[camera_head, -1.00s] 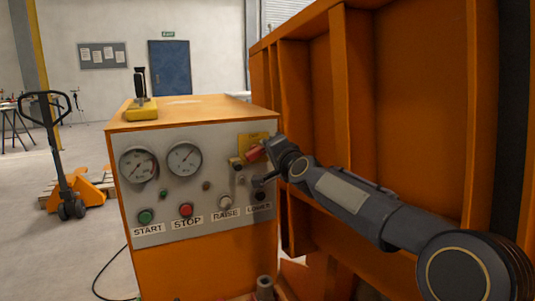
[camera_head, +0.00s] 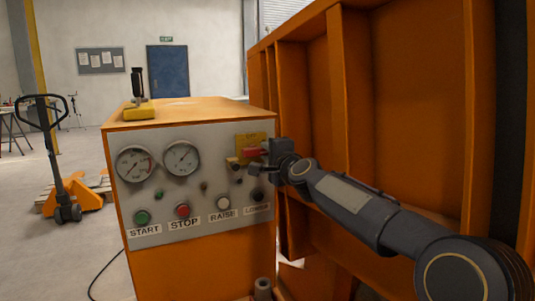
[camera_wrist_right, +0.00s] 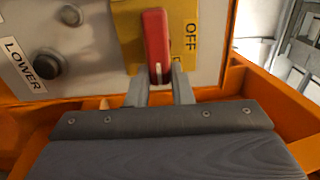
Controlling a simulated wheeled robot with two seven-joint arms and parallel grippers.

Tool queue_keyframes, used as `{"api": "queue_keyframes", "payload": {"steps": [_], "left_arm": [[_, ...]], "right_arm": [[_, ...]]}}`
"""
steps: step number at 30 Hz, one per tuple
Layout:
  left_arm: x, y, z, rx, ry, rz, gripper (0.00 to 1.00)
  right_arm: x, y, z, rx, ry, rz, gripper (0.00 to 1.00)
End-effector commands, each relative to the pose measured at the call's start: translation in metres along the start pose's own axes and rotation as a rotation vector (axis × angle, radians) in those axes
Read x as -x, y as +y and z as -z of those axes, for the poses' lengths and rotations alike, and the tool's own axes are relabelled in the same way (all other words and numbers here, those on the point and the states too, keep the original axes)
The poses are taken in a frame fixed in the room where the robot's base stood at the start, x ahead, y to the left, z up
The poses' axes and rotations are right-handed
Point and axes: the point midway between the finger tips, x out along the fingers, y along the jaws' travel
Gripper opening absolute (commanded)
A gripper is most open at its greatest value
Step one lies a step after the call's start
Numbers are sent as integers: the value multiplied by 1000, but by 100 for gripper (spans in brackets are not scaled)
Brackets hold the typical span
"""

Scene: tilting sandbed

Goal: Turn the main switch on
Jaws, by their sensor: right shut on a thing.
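The main switch has a red handle (camera_head: 253,152) on a yellow plate (camera_head: 257,140) at the upper right of the grey control panel. The handle lies about level in the head view. In the right wrist view the red handle (camera_wrist_right: 155,42) stands nearly upright, with its lower end between the fingers, beside the word OFF on the yellow plate (camera_wrist_right: 183,30). My right gripper (camera_head: 266,153), which also shows in the wrist view (camera_wrist_right: 160,86), is shut on the handle's end. My left gripper is out of view.
The panel (camera_head: 165,205) carries two gauges and START, STOP, RAISE and LOWER buttons. A yellow-based device (camera_head: 139,112) stands on the orange cabinet (camera_head: 190,104). A tall orange ribbed wall (camera_head: 400,100) stands close behind my right arm. A pallet jack (camera_head: 62,200) is at left.

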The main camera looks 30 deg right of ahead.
Motion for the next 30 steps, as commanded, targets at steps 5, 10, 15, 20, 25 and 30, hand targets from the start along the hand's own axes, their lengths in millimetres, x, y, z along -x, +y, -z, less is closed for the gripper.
{"api": "queue_keyframes", "payload": {"steps": [5,10,15,20,25,30], "left_arm": [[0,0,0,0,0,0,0],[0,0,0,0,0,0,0],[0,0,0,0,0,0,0],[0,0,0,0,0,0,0],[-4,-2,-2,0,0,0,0],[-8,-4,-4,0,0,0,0]], "right_arm": [[0,1,0,-4,0,-2,0],[0,1,0,-3,0,-2,33],[0,1,0,-1,0,-1,42],[0,0,0,-1,0,-1,42],[16,0,0,0,1,1,42],[46,1,0,0,1,1,42]]}}
